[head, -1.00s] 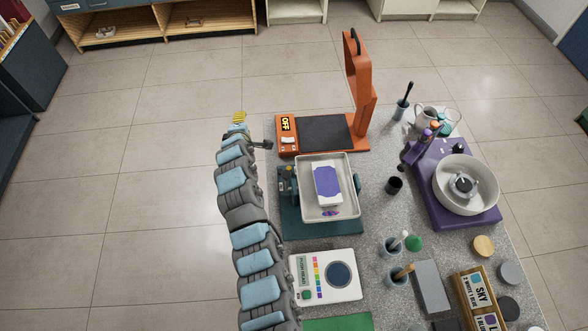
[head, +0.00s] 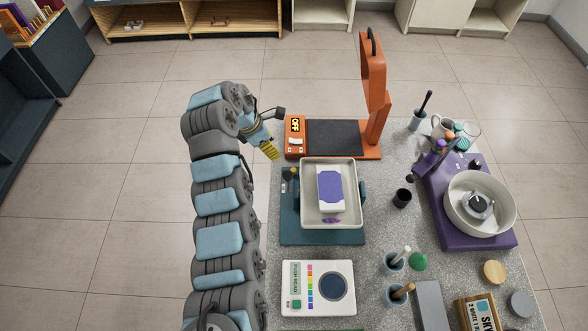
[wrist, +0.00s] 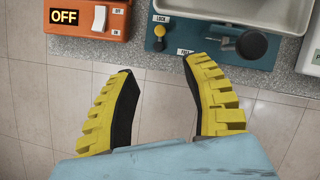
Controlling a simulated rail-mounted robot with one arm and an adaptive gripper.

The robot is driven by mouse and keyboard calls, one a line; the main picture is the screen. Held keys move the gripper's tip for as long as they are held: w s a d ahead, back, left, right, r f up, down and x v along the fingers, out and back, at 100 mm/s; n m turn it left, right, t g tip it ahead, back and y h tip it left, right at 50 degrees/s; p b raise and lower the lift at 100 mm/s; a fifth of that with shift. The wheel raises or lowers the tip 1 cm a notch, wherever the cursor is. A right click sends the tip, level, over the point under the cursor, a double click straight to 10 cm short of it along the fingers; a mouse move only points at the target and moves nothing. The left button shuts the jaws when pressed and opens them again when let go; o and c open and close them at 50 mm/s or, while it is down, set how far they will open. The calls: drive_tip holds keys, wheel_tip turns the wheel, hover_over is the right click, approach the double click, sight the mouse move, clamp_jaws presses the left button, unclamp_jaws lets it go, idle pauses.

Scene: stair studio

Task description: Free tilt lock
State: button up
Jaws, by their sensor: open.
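The tilt stand has a teal base (head: 322,237) and carries a pale tray (head: 331,222). On the base's left side, the wrist view shows a small yellow knob (wrist: 159,30) between the words LOCK and FREE, closer to LOCK. A black ball on a stem (wrist: 251,44) sticks out to its right. In the head view this hardware is small and hard to read. My gripper (head: 270,151) is just off the bench's left edge, up and left of the base. In the wrist view its yellow fingers (wrist: 158,66) are apart and empty, short of the yellow knob.
An orange device (head: 372,151) reading OFF stands directly behind the stand; its switch shows close to my left finger. A white panel with a round dial (head: 316,303) lies in front. A purple wheel unit (head: 432,205) and cups are at right. Floor left of the bench is clear.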

hover_over(293, 170)
drive_tip(key=a, duration=0.2)
drive_tip(key=f, duration=1)
drive_tip(key=shift+s+a+f, duration=0.1)
drive_tip(key=shift+s+f, duration=0.05)
drive_tip(key=shift+s, duration=0.25)
drive_tip(key=shift+b+x, duration=1.15)
drive_tip(key=shift+x, duration=1.7)
clamp_jaws()
